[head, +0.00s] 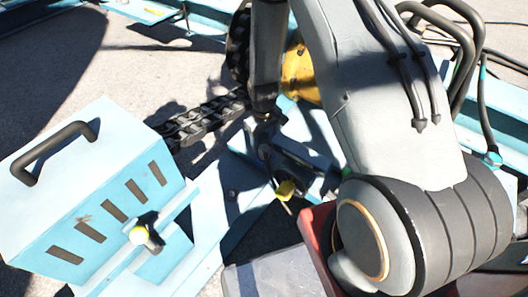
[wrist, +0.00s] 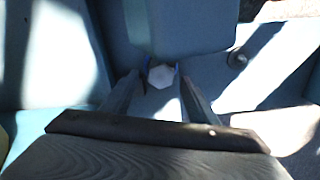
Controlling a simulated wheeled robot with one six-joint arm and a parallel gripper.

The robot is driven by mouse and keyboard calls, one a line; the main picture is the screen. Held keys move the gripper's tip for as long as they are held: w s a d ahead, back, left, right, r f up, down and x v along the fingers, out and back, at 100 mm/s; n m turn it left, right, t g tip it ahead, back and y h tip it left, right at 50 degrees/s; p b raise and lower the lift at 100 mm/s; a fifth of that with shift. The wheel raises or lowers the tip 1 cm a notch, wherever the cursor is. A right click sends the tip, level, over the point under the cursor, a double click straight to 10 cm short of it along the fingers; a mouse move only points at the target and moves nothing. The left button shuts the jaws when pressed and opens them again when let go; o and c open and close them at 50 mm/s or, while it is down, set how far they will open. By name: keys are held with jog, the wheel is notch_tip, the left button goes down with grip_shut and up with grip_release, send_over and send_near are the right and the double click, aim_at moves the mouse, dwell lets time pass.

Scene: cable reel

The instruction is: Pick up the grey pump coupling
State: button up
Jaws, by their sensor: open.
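In the wrist view my gripper (wrist: 162,68) is open, its two fingers reaching forward with blue at the tips. A small pale grey, six-sided piece (wrist: 161,77) shows between the fingertips, and it may be the grey pump coupling. I cannot tell whether either finger touches it. A larger smooth blue-grey block (wrist: 190,25) lies just beyond the tips. In the head view the dark end of my arm comes down near the middle, over shadowed blue metalwork. I cannot pick out the coupling there.
A light blue box (head: 95,195) with a black handle and dark slots stands at the left in the head view. A dark chain (head: 205,118) runs beside my arm. A yellow part (head: 300,75) sits behind it. Blue beams crowd the middle; open concrete lies at upper left.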

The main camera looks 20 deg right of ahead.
notch_tip(320, 180, down, 3)
jog(key=shift+f+b, duration=0.15)
jog(key=shift+b, duration=0.15)
jog(key=c, duration=1.3)
notch_tip(320, 180, up, 10)
jog(key=shift+r+p, duration=0.1)
jog(key=shift+p, duration=1.05)
notch_tip(320, 180, up, 5)
jog(key=p, duration=0.4)
send_over(264, 146)
jog(key=shift+s+a, duration=0.1)
jog(key=s+r+m+p, duration=0.1)
jog(key=s+r+p, duration=0.2)
jog(key=r+p, duration=0.2)
jog(key=s+r+m+p, duration=0.1)
jog(key=s+r+p, duration=0.3)
jog(key=r, duration=0.4)
jog(key=s+r+m+p, duration=0.2)
jog(key=s+r+p, duration=0.2)
jog(key=r+p, duration=0.2)
jog(key=shift+s+r, duration=0.25)
jog(key=shift+r, duration=0.05)
